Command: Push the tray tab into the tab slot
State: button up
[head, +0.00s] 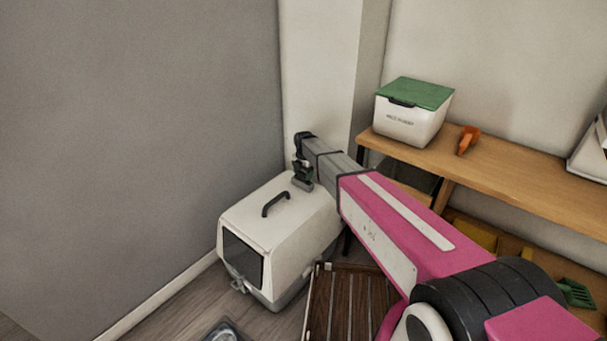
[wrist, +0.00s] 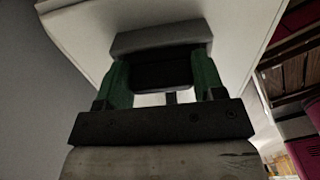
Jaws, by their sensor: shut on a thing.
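My gripper (head: 303,173) is at the back right of a white covered litter box (head: 275,222), close to its top edge. In the wrist view, the green fingers of my gripper (wrist: 162,72) are shut on a grey block (wrist: 160,39), which I take to be the tray tab. The block lies across the fingertips, close against or in front of a white panel (wrist: 240,18); I cannot tell if they touch. A dark gap shows between the fingers. I cannot make out the tab slot in either view.
The litter box has a black top handle (head: 276,203) and dark front opening. A wooden shelf (head: 500,145) at right holds a white bin with a green lid (head: 412,108) and an orange scoop (head: 467,140). A slatted brown piece (head: 345,300) lies right of the box. A grey wall is left.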

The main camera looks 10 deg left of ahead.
jog(key=o, duration=0.9)
jog(key=shift+f, duration=0.1)
notch_tip(320, 180, up, 12)
jog(key=shift+r, duration=0.15)
dwell(0.3)
